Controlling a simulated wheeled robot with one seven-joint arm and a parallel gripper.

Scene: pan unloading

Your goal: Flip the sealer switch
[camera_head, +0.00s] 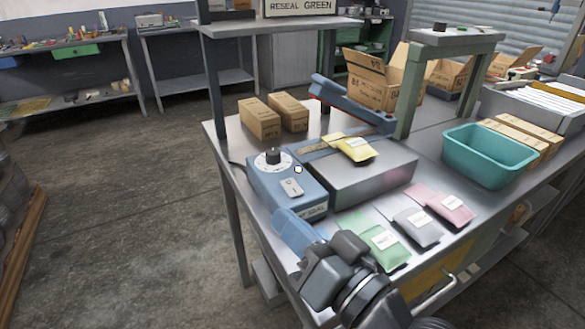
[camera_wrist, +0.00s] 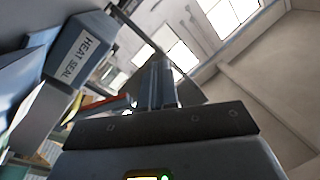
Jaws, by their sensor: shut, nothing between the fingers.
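The heat sealer (camera_head: 360,178) stands on the metal table, its blue control box (camera_head: 262,182) at the left end. On the box's top are a black knob on a white dial, a small pale light (camera_head: 298,169) and a pale switch (camera_head: 291,187). The switch's position is too small to tell. My gripper (camera_head: 284,219) is just in front of the box, low by its front face, apart from the switch. In the wrist view my fingers (camera_wrist: 161,75) are shut and empty, beside the box's HEAT SEAL face (camera_wrist: 80,58); the switch does not show there.
A yellow pouch (camera_head: 352,147) lies on the sealer. Green (camera_head: 383,248), grey (camera_head: 417,227) and pink (camera_head: 451,208) pouches lie in front of it. A teal bin (camera_head: 490,158) stands right, small cartons (camera_head: 260,118) behind the box. The raised blue sealer arm (camera_head: 350,104) is behind.

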